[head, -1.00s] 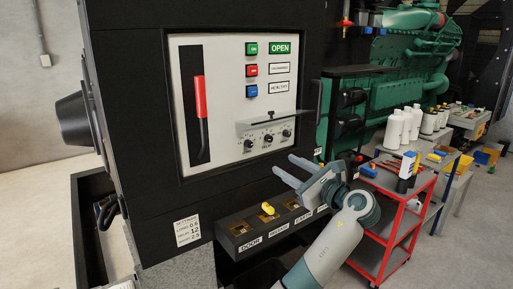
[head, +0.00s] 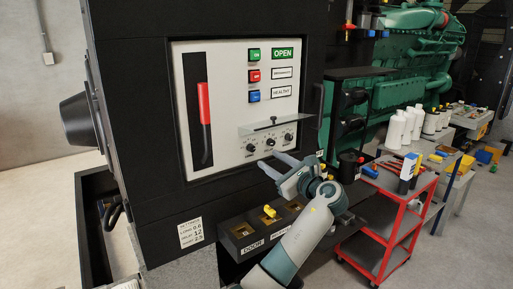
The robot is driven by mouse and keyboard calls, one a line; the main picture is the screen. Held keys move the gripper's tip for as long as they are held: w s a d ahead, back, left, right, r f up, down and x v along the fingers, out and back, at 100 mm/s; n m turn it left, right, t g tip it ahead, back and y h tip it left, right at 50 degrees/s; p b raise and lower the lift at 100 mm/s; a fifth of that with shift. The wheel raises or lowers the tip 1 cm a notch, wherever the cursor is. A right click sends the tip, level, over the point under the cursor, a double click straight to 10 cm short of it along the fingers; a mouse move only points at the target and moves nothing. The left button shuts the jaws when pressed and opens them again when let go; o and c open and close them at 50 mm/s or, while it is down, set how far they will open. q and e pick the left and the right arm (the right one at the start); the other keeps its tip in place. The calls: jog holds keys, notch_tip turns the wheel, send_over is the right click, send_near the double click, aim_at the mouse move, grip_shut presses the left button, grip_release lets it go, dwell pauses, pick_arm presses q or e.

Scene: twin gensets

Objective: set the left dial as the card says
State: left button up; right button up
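The left dial (head: 250,147) is a small dark knob at the left of a row of three on the pale panel (head: 225,90). The middle dial (head: 270,142) and right dial (head: 289,137) sit beside it. A flap (head: 272,124) stands out above the row, clear of the dials. The white settings card (head: 191,233) is on the black cabinet at lower left; its lines seem to name long, delay and short, with figures too small to read surely. My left gripper (head: 268,160) is open and empty, its fingertips just below the middle dial, right of the left dial. My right gripper is out of view.
A red-handled lever (head: 205,105) stands left of the dials. Green, red and blue buttons (head: 253,76) are above. A ledge with a yellow piece (head: 269,211) juts out below. A red cart (head: 388,205) with items stands to the right.

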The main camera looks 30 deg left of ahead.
aim_at(253, 149)
pick_arm(q)
jog(key=p+x, duration=0.3)
jog(key=x, duration=0.5)
jog(key=shift+r, duration=0.1)
jog(key=shift+w+a, duration=0.15)
jog(key=shift+a, duration=0.25)
grip_shut()
